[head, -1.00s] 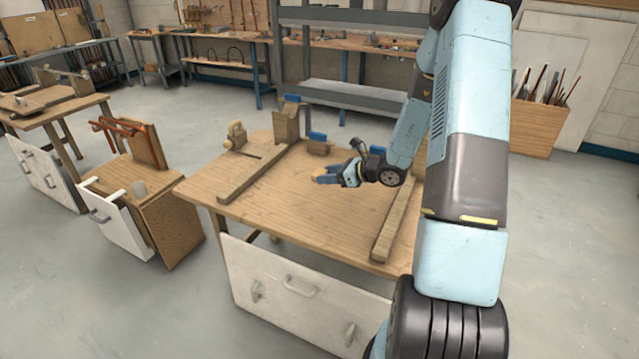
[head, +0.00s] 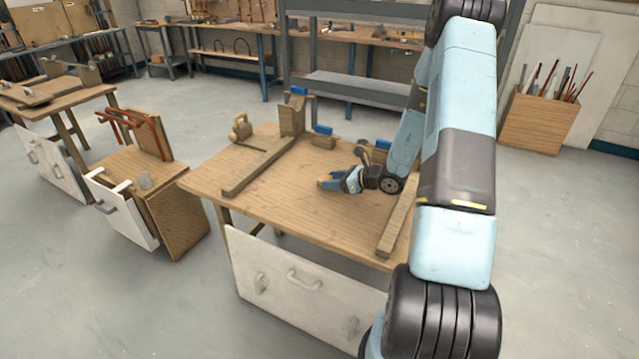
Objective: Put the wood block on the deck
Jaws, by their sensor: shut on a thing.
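My gripper (head: 327,184) has blue fingers and is low over the workbench top (head: 290,215), right of its middle. Nothing in view is clearly marked as the deck; the flat wooden bench top is the surface under my gripper.
A wooden rail (head: 257,167) lies left on the bench, and another rail (head: 398,225) lies right. An upright wooden piece (head: 292,118) and a small blue-topped piece (head: 323,141) stand at the back. A low cabinet (head: 165,205) stands left. The bench's front middle is clear.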

